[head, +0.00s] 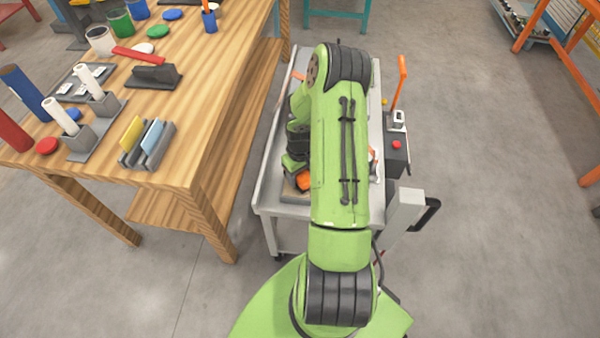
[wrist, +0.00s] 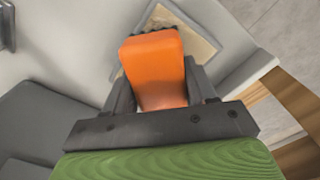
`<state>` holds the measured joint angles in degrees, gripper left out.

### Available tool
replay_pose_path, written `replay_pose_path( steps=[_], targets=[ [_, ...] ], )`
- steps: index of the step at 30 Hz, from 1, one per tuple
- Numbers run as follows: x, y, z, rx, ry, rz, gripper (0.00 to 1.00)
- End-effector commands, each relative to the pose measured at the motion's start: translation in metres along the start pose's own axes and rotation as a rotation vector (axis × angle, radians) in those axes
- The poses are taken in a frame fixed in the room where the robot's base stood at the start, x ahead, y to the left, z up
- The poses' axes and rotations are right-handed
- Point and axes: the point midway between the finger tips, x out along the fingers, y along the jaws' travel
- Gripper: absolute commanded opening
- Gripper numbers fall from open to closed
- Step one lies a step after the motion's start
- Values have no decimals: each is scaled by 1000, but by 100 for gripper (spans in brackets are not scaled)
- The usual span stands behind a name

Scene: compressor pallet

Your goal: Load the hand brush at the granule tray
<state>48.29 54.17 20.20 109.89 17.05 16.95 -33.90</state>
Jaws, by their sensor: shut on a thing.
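In the wrist view my gripper (wrist: 160,90) is shut on the orange hand brush (wrist: 153,60), with one dark finger on each side of its body. Dark bristles show along the brush's far edge. The granule tray (wrist: 208,45), shallow with a pale rim and tan contents, lies just beyond and partly behind the brush. I cannot tell whether the bristles touch the granules. In the head view the brush (head: 304,180) shows as an orange patch left of my green arm, over a tan tray edge (head: 290,194). My arm hides most of the gripper there.
The grey cart (head: 272,190) lies under my arm, with a dark control box (head: 397,150) bearing a red button at its right. A wooden workbench (head: 205,110) with brushes, cups and holders stands at left. Open concrete floor lies to the right.

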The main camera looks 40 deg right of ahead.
Motion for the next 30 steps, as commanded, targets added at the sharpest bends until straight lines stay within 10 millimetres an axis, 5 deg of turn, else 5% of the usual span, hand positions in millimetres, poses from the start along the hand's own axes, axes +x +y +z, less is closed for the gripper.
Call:
replay_pose_path(
  steps=[30],
  targets=[
    [5, 0, 0, 0, 1, 0, 31]
  ],
)
